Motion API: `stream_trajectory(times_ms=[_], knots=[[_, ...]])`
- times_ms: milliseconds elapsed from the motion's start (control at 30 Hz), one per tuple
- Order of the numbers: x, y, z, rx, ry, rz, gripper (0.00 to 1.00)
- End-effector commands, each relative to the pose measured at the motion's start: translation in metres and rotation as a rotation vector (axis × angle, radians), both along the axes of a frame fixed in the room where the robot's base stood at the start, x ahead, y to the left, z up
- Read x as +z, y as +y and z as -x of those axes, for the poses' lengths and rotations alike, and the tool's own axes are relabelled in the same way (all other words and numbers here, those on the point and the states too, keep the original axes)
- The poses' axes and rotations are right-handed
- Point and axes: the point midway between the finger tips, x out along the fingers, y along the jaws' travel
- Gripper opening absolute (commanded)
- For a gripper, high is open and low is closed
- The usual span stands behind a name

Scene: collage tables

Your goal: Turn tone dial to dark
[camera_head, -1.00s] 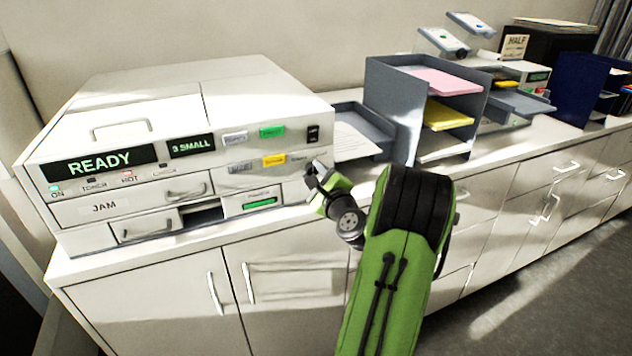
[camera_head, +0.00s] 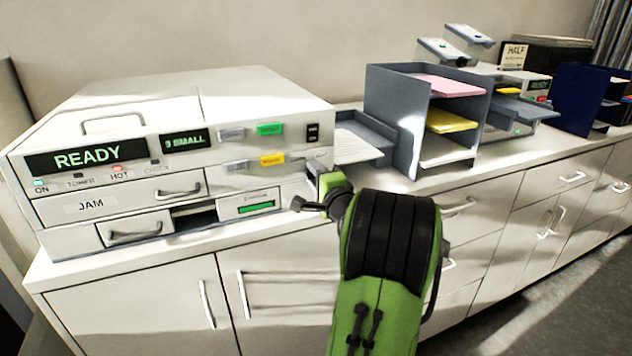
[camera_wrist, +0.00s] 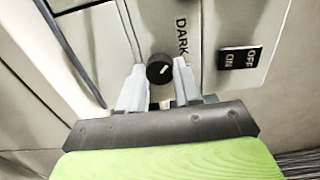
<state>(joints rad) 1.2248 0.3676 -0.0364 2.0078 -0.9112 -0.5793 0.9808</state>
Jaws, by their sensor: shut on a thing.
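The tone dial (camera_wrist: 160,69) is a small round black knob with a white pointer line, on the light panel in the wrist view. The word DARK (camera_wrist: 182,36) is printed beside it, reading sideways. My gripper (camera_wrist: 159,82) has its two pale fingers closed on the dial, one on each side. In the head view my gripper (camera_head: 308,203) is at the lower right front of the copier (camera_head: 230,90). The dial is hidden there by my gripper and arm.
An OFF/ON switch (camera_wrist: 239,57) sits right of the dial in the wrist view. A grey paper tray (camera_head: 372,145) sticks out from the copier's right side. A grey shelf unit (camera_head: 398,100) with coloured paper stands beyond it on the white counter (camera_head: 60,262).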

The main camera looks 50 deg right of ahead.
Motion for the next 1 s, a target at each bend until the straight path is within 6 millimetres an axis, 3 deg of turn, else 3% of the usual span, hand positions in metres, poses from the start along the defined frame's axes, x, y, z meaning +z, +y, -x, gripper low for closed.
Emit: stream_trajectory(times_ms=[533,567,700,1000], knots=[[-0.0012,0.0004,-0.0003,0.001,0.015,0.017,0.03],[-0.0012,0.0003,-0.0002,0.001,0.015,0.017,0.38],[-0.0009,0.0003,-0.0002,0.001,0.013,0.017,0.59],[-0.0005,0.0011,0.0025,-0.001,0.012,0.017,0.59]])
